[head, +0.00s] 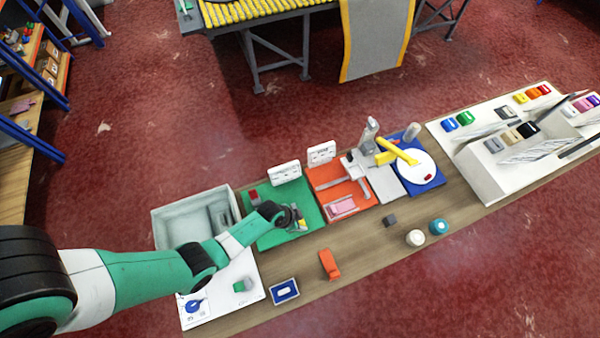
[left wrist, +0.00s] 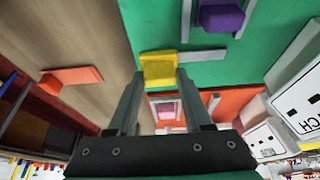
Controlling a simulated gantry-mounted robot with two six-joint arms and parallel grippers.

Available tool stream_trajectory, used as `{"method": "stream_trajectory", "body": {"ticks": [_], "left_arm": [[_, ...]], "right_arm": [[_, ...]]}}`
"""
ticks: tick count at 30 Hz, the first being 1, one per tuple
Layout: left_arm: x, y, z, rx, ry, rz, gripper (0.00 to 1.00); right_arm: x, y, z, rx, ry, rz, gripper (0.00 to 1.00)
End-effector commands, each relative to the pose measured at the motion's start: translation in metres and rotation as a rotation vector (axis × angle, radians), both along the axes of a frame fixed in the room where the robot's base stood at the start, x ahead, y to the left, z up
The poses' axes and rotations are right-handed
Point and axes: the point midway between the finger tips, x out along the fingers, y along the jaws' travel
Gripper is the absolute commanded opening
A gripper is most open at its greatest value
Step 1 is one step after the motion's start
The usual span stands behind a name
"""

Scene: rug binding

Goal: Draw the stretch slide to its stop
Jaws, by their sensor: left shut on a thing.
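My left gripper (head: 296,216) reaches in from the left over the green panel (head: 263,238) on the long bench. In the left wrist view, its two fingers (left wrist: 158,88) are shut on a yellow block (left wrist: 159,66), which looks like the grip of the slide. A thin pale bar runs beside the yellow block along the green panel (left wrist: 165,22). A purple block (left wrist: 221,18) sits on the same panel, apart from the fingers. In the head view my gripper partly hides these parts, and the slide's stop cannot be made out. My right gripper is not in view.
An orange panel (head: 328,176) with a pink block (head: 342,205) adjoins the green one. A grey bin (head: 172,222) stands left of it. An orange piece (head: 329,264) and a blue tray (head: 285,291) lie in front. White labelled boxes (head: 285,173) stand behind.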

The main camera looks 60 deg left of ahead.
Motion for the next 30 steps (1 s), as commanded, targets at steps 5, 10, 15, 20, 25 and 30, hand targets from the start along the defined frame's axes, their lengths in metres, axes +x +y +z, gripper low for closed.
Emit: {"method": "stream_trajectory", "body": {"ticks": [5, 10, 15, 20, 25, 30], "left_arm": [[-0.0002, 0.0, -0.0001, 0.0, 0.0, 0.0, 0.0], [-0.0002, 0.0001, -0.0002, 0.0, 0.0, 0.0, 0.0], [-0.0003, 0.0001, -0.0002, 0.0, 0.001, 0.0, 0.0], [-0.0003, 0.0001, -0.0002, 0.0, 0.001, 0.0, 0.0], [-0.0003, 0.0001, -0.0002, 0.0, 0.001, 0.0, 0.0], [-0.0004, 0.0001, -0.0003, 0.0, 0.001, 0.0, 0.0]], "right_arm": [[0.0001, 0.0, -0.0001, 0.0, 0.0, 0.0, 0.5], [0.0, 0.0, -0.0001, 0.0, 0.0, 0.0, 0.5], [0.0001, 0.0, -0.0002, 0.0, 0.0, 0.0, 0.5], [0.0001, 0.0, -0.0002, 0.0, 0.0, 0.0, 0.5], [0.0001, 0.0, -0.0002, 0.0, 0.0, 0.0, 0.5], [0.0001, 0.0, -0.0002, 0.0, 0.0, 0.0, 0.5]]}}
